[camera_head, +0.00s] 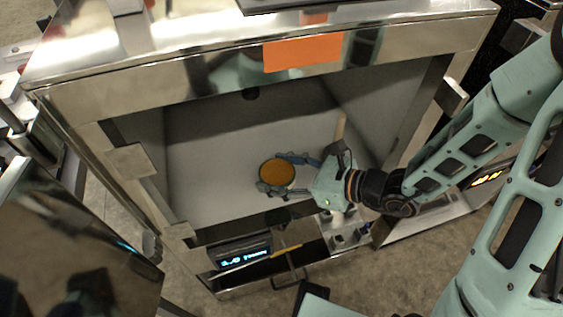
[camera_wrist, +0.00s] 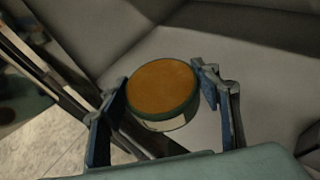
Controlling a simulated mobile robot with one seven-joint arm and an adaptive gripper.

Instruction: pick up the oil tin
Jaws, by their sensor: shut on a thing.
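The oil tin is a short round can with an orange-brown top and a dark green side with a pale label. It shows in the head view (camera_head: 277,172) inside the open metal compartment, and in the wrist view (camera_wrist: 162,88) between the fingers. My gripper (camera_head: 280,174) reaches into the compartment from the right. In the wrist view my gripper (camera_wrist: 163,92) has one blue finger on each side of the tin, shut on it. The tin's underside is hidden, so I cannot tell whether it touches the compartment floor.
The steel compartment (camera_head: 95,92) surrounds the tin with grey walls and an open front. An orange label (camera_head: 303,53) is on its upper frame. A panel with a lit display (camera_head: 242,257) sits below the opening. The compartment floor left of the tin is clear.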

